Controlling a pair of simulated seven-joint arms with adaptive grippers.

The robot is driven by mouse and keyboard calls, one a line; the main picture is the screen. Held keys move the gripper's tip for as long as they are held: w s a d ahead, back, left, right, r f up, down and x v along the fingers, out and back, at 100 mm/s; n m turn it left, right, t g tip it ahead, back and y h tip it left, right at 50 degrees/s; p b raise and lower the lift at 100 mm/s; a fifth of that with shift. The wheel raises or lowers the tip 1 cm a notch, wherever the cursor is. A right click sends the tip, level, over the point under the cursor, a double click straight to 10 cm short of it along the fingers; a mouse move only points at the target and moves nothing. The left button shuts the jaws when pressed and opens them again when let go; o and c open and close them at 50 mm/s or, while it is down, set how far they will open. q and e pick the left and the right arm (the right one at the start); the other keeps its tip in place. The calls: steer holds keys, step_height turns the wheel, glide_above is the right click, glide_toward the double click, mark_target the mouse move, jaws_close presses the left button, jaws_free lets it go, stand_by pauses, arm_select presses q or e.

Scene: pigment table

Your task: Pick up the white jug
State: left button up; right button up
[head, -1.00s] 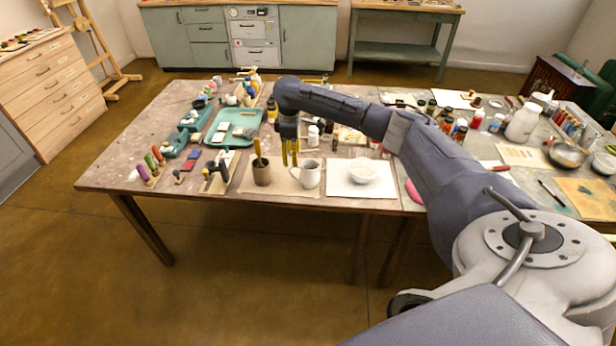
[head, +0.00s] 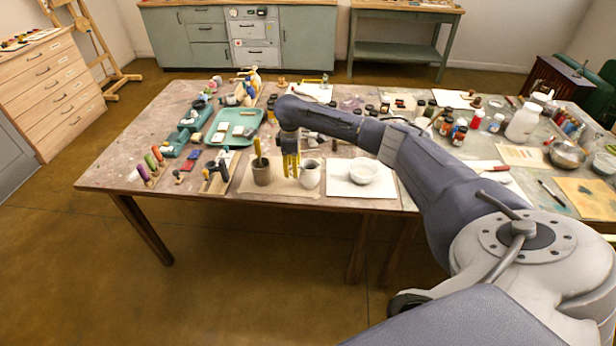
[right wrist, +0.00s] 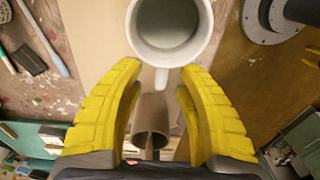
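The white jug (head: 311,176) stands upright near the table's front edge, on a beige sheet. My right gripper (head: 291,176), with yellow fingers, points down just left of the jug. In the right wrist view the jug (right wrist: 168,22) is at the top, seen into its open mouth. Its handle (right wrist: 162,76) reaches toward my right gripper (right wrist: 160,72) and lies between the two fingertips. The fingers are apart, with gaps beside the handle. In the head view the handle is hidden by the fingers. My left gripper is not in view.
A brown cup (head: 262,174) stands close left of the gripper. A white bowl (head: 363,172) sits on white paper (head: 345,187) to the jug's right. A teal tray (head: 222,136) and several small tools lie further left. Bottles and jars crowd the right side.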

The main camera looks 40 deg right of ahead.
jaws_close()
steer(key=shift+r, duration=0.25)
stand_by(0.5)
